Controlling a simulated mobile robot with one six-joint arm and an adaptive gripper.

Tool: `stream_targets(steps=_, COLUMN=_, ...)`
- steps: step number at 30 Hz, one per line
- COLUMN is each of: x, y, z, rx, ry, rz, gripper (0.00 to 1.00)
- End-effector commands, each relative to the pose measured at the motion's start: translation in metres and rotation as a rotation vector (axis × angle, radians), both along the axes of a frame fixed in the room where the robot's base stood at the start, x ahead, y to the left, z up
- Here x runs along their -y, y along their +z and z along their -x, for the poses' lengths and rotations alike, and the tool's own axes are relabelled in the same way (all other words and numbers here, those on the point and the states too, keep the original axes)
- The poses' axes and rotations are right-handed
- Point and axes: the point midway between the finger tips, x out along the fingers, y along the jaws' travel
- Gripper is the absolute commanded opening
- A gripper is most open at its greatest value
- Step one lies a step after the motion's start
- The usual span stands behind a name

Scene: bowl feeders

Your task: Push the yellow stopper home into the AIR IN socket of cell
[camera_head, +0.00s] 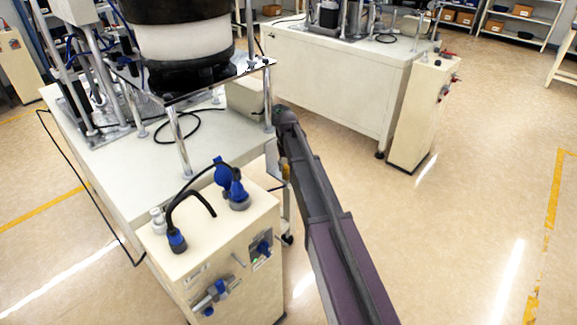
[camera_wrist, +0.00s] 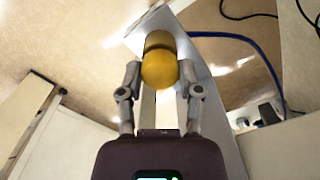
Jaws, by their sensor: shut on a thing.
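In the wrist view the yellow stopper (camera_wrist: 159,68) is between the two fingers of my gripper (camera_wrist: 160,75), which is shut on it. A darker band crosses the stopper behind its rounded near end. Its far end lies close to a pale panel edge (camera_wrist: 197,68); whether it touches or sits in a socket cannot be told. The AIR IN socket is not visible. In the head view my arm hides most of the gripper, and a small yellow-orange patch (camera_head: 284,168) shows beside it, near the cell's right side.
The cream cabinet (camera_head: 215,272) with blue fittings and a black hose (camera_head: 186,186) stands left of my arm. A white table (camera_head: 120,170) carries the bowl feeder (camera_head: 183,40). A blue hose (camera_wrist: 255,45) curves right of the stopper. Open floor (camera_head: 460,200) lies to the right.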

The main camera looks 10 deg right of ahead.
Motion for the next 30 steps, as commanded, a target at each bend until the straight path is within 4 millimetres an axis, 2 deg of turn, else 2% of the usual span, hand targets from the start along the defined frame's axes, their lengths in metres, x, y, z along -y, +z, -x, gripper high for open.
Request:
stream_targets(steps=9, x=0.0001, y=-0.0012, z=0.0, rx=0.0, ry=0.0, rz=0.0, gripper=0.14)
stream_targets(steps=10, x=0.0002, y=-0.0012, z=-0.0001, rx=0.0, ry=0.0, rz=0.0, gripper=0.55)
stream_targets(steps=13, x=0.0002, y=-0.0011, z=0.0, rx=0.0, ry=0.0, rz=0.0, gripper=0.85)
stream_targets(steps=23, x=0.0003, y=-0.0011, z=0.0, rx=0.0, ry=0.0, rz=0.0, gripper=0.86)
stream_targets(steps=24, x=0.0003, y=-0.0011, z=0.0, rx=0.0, ry=0.0, rz=0.0, gripper=0.98)
stream_targets(steps=30, x=0.0002, y=-0.0011, z=0.0, rx=0.0, ry=0.0, rz=0.0, gripper=1.0)
